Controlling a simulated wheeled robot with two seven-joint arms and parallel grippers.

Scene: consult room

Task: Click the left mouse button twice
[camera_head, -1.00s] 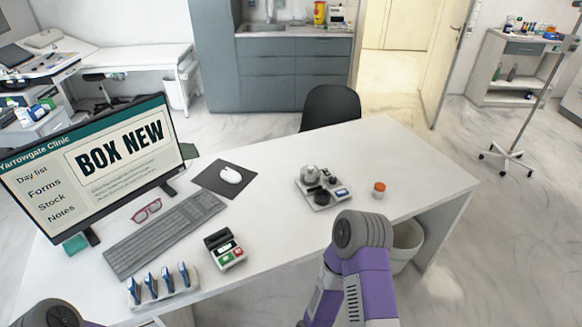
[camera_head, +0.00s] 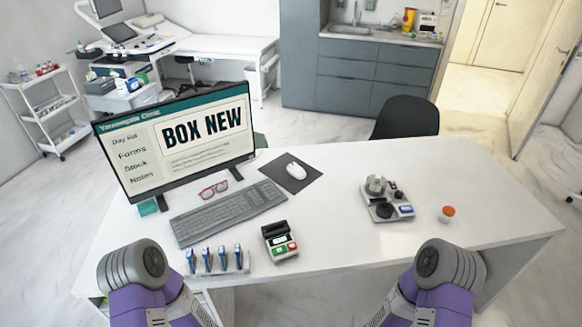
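The white mouse (camera_head: 296,171) lies on a dark mouse pad (camera_head: 278,174) on the white desk, right of the monitor (camera_head: 180,140). The monitor shows a "Yarrowgate Clinic" page with a large "BOX NEW" label. My left and right arms come in at the bottom of the head view, with rounded grey joints and purple links. Both grippers are outside the picture, so I cannot see whether they are open or shut. Nothing touches the mouse.
A grey keyboard (camera_head: 229,211) and red glasses (camera_head: 213,189) lie before the monitor. A card terminal (camera_head: 280,241), a rack of blue pens (camera_head: 218,262), a scale (camera_head: 388,207) and an orange-capped bottle (camera_head: 446,214) stand on the desk (camera_head: 340,250). A black chair (camera_head: 406,117) is behind.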

